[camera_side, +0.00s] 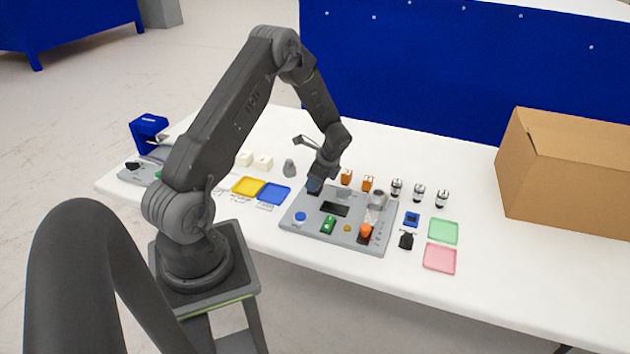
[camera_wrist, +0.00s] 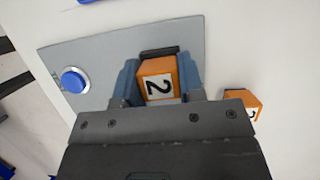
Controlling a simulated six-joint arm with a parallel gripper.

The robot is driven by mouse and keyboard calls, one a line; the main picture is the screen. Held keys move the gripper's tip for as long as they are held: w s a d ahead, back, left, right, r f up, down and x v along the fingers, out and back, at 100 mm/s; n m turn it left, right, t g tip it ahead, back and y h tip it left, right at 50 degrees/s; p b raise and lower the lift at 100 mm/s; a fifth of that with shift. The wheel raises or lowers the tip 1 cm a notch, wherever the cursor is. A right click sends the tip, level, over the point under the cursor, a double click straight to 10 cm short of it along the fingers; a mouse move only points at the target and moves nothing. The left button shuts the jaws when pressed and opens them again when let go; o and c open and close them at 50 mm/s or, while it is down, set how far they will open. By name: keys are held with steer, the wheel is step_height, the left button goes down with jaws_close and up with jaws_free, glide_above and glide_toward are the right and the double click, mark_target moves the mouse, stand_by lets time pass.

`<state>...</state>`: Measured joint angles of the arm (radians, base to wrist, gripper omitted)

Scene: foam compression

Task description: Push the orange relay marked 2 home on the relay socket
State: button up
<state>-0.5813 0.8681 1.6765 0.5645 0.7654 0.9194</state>
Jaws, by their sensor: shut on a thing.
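The orange relay marked 2 (camera_wrist: 157,80) is between the blue fingers of my gripper (camera_wrist: 158,88) in the wrist view, its white numbered face toward the camera. My gripper is shut on it. A dark strip, apparently the relay socket (camera_wrist: 160,51), shows just past the relay's far edge on the grey board (camera_wrist: 100,50). The relay hides most of the socket, so I cannot tell how deep the relay sits. In the side view my gripper (camera_side: 314,186) is low over the board's back left corner, and the held relay is hidden there.
Two more orange relays (camera_side: 346,176) (camera_side: 368,183) stand behind the board. One shows right of my gripper in the wrist view (camera_wrist: 243,104). The board carries a blue button (camera_side: 300,217), a green part (camera_side: 328,225) and an orange part (camera_side: 365,231). A cardboard box (camera_side: 565,170) stands far right.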

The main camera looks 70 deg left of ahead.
steer(key=shift+s+f, duration=0.15)
steer(key=shift+f, duration=0.4)
steer(key=o, duration=0.7)
steer(key=shift+o, duration=1.4)
steer(key=shift+r, duration=0.25)
steer(key=v, duration=1.4)
steer(key=s+d+r+n+t, duration=0.4)
steer(key=d+r, duration=0.9)
steer(key=r, duration=0.1)
steer(key=s+d+r+n+t+h, duration=0.1)
steer(key=s+d+r+n+t, duration=0.1)
steer(key=s+d, duration=0.4)
steer(key=s+d+r+n+t+h, duration=0.2)
steer(key=s+d+n, duration=0.1)
steer(key=s+d, duration=0.4)
steer(key=shift+s+d+r+t, duration=0.3)
steer(key=shift+s+t, duration=0.1)
steer(key=shift+s, duration=0.05)
